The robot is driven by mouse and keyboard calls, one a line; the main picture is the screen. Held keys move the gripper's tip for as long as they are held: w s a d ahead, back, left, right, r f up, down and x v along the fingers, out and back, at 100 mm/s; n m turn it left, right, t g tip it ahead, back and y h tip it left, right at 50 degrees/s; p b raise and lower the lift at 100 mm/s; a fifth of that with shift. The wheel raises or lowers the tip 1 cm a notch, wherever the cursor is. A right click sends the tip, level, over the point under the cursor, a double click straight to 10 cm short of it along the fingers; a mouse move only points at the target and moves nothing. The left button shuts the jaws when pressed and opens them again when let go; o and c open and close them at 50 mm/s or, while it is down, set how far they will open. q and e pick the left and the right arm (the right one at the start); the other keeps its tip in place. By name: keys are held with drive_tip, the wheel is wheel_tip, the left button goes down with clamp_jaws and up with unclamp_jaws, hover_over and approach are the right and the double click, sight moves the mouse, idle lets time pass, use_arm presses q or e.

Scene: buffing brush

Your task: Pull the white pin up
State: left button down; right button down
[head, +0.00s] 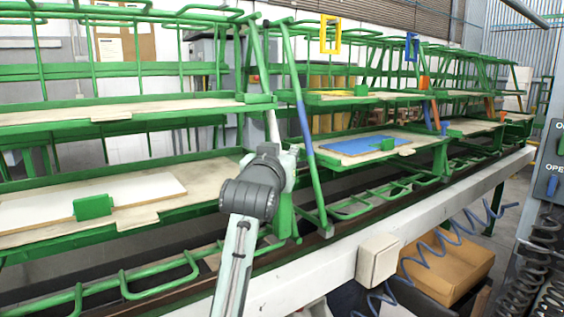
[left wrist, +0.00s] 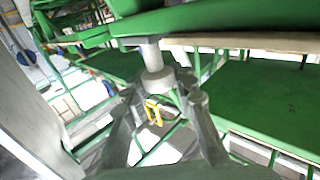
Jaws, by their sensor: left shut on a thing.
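The white pin (left wrist: 151,55) shows in the left wrist view as a pale round rod with a wider collar, at a green metal part of the rack. In the head view a pale length of it (head: 273,126) shows beside the green post, just above my left gripper (head: 287,158). My left gripper is shut on the pin; in the left wrist view its two fingers (left wrist: 158,88) close around the collar. The fingers hide part of the pin. My right gripper is in neither view.
Green racks with wooden shelves (head: 60,115) run along both sides of the gripper. A slanted green and blue post (head: 304,125) stands close on its right. A white beam (head: 430,210) runs in front, with a blue coiled hose (head: 440,250).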

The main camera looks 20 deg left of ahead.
use_arm(q)
drive_tip(key=shift+r, duration=0.75)
drive_tip(key=c, duration=1.2)
unclamp_jaws()
drive_tip(key=shift+f, duration=0.1)
drive_tip(key=shift+s+d, duration=0.25)
drive_tip(key=shift+s, duration=1.6)
drive_tip(key=shift+s+d, duration=0.2)
drive_tip(key=shift+s, duration=1.65)
